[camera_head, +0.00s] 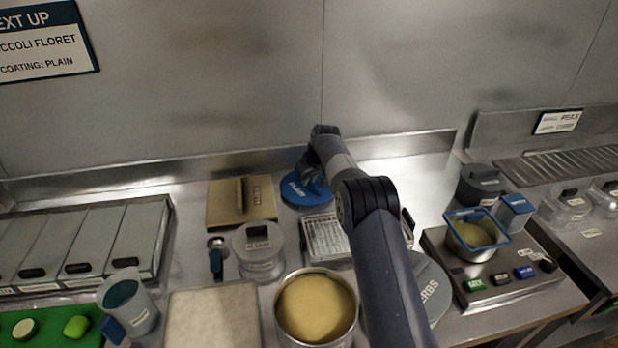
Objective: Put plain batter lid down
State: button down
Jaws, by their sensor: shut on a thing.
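The plain batter lid (293,191) is a blue disc with white lettering, at the back of the counter near the wall. My gripper (312,176) reaches down over it from above and is shut on it; the fingers and the lid's handle are mostly hidden by the wrist. The lid looks level and at or very close to the counter; I cannot tell whether it touches. An open round pot of yellowish batter (315,308) stands at the front, uncovered.
A wire-racked tray (325,240) is close on the right.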

jog(key=shift+f, duration=0.1)
jog(key=c, duration=1.4)
grip_release()
jog(key=shift+r, duration=0.25)
jog(key=b+v, duration=0.2)
jog(key=v, duration=1)
jog(key=shift+s+f, duration=0.1)
jog(key=shift+f, duration=0.05)
